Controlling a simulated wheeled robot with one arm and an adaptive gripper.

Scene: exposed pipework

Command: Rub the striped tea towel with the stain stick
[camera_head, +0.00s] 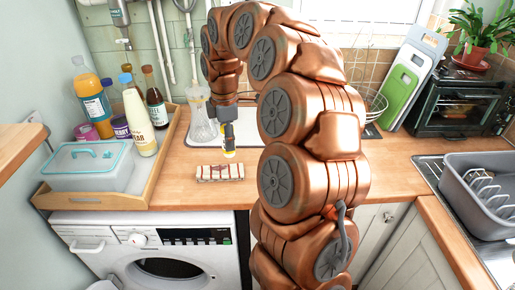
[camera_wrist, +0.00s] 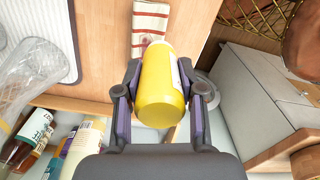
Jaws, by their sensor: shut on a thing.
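The striped tea towel (camera_head: 220,173) lies folded on the wooden worktop, cream with red-brown stripes. It also shows at the top of the wrist view (camera_wrist: 150,22). My gripper (camera_head: 228,143) points down just behind the towel in the head view. In the wrist view my gripper (camera_wrist: 160,80) is shut on the stain stick (camera_wrist: 160,95), a yellow cylinder with a pale label, with one finger on each side. The stick's far end overlaps the towel's near end in the wrist view. I cannot tell if they touch. In the head view only the stick's low end (camera_head: 229,154) shows.
A wooden tray (camera_head: 160,170) with bottles, tubs and a lidded clear box stands left of the towel. A clear glass vessel (camera_head: 200,118) and a white mat (camera_head: 180,138) are behind. The worktop is clear right around the towel. A washing machine (camera_head: 150,250) stands below.

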